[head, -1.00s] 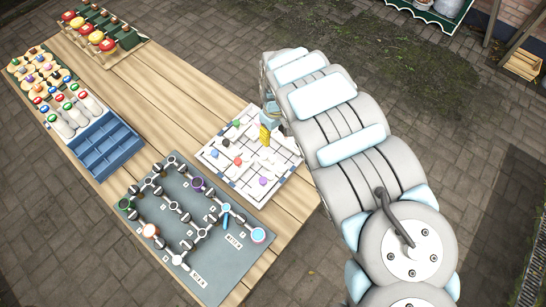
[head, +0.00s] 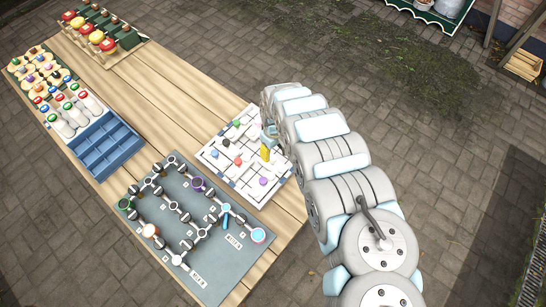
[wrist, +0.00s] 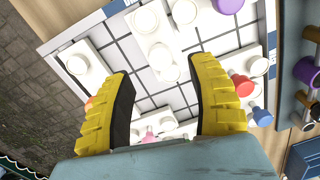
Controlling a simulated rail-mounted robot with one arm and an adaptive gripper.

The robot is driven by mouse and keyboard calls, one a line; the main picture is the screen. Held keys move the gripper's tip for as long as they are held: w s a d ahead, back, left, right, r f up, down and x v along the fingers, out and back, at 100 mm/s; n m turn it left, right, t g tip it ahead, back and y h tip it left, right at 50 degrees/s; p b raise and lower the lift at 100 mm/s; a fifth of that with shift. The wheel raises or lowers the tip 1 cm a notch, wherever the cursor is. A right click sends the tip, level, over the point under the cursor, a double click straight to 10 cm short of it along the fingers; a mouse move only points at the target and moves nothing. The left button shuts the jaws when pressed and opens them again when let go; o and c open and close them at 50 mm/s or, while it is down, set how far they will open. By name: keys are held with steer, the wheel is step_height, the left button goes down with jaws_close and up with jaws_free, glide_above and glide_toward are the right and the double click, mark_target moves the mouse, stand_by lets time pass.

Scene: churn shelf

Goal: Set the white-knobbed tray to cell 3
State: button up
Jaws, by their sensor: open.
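The white gridded board (head: 213,168) lies on the near right of the table and carries several white trays with coloured knobs. My gripper (head: 265,153) is over its right side; its yellow fingers show spread in the wrist view (wrist: 165,85). A white tray with white knobs (wrist: 160,57) shows beyond and between the fingertips, apart from them. Another white knob (wrist: 76,63) is at the board's corner. I cannot tell which of these belongs to the white-knobbed tray. Cell numbers are not readable.
Knobs close by are red (wrist: 243,86), blue (wrist: 262,117), purple (wrist: 229,5) and pink (wrist: 148,137). A grey pipe panel (head: 232,262) lies beside the board. A blue compartment box (head: 106,147) stands farther left. Bare planks lie behind the board.

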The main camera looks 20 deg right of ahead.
mark_target(273, 157)
steer(key=shift+w+a+f, duration=0.1)
steer(key=shift+a+f, duration=0.05)
steer(key=shift+f, duration=2.4)
jaws_close()
